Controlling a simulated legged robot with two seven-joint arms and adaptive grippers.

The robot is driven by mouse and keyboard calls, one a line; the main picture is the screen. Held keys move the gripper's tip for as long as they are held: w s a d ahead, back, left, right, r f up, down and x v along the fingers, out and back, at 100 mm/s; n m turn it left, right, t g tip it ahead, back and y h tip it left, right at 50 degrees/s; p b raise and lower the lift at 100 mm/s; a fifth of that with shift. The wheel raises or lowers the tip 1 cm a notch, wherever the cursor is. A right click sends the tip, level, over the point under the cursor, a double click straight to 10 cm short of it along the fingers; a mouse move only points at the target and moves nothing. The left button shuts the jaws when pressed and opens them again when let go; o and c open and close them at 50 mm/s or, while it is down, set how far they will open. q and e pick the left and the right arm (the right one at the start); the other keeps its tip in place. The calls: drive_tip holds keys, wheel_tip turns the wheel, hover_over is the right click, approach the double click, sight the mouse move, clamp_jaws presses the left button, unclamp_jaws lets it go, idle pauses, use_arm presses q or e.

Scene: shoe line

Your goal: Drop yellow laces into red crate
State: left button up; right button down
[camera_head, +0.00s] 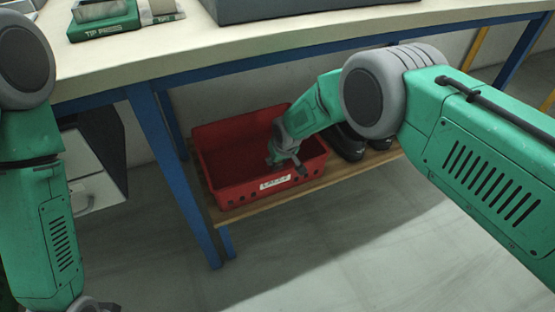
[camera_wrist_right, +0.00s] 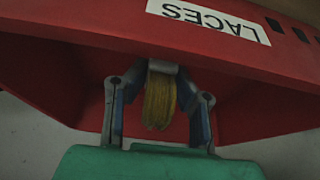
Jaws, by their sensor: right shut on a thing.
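The red crate (camera_head: 236,195) stands on the low wooden shelf under the table, with a white label on its front. In the right wrist view its red wall (camera_wrist_right: 80,45) fills much of the picture, and the label reads "LACES". My right gripper (camera_head: 286,168) reaches over the crate's front part. In the right wrist view the gripper (camera_wrist_right: 158,95) is shut on the yellow laces (camera_wrist_right: 159,100), a rounded yellow bundle between the fingers. The laces are hidden in the head view. My left gripper (camera_head: 95,304) shows only as a sliver at the bottom edge; its fingers are out of view.
The blue table leg (camera_head: 175,165) stands left of the crate. Dark shoes (camera_head: 350,142) sit on the shelf (camera_head: 255,205) to the right. Green boxes (camera_head: 105,22) and a grey tray (camera_head: 300,8) lie on the tabletop (camera_head: 200,45). The floor in front is clear.

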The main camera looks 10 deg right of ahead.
drive_tip(key=shift+f, duration=0.25)
drive_tip(key=c, duration=1.4)
unclamp_jaws()
drive_tip(key=shift+d, duration=0.1)
drive_tip(key=shift+o, duration=0.2)
drive_tip(key=shift+r, duration=0.15)
drive_tip(key=p+v, duration=0.6)
drive_tip(key=v, duration=0.7)
drive_tip(key=s+d+f+m+g, duration=0.1)
drive_tip(key=s+d+f, duration=0.35)
drive_tip(key=s, duration=0.35)
drive_tip(key=s+d+f+g, duration=0.1)
drive_tip(key=s+d+f, duration=0.3)
drive_tip(key=s+d, duration=0.3)
drive_tip(key=s+d+r+m, duration=0.1)
drive_tip(key=s+d, duration=0.3)
drive_tip(key=s, duration=0.8)
drive_tip(key=s+d+r+m+g+h, duration=0.1)
drive_tip(key=s+d, duration=0.3)
drive_tip(key=s, duration=0.9)
drive_tip(key=shift+s+r+g, duration=0.25)
drive_tip(key=shift+r+g, duration=0.05)
drive_tip(key=shift+r, duration=0.2)
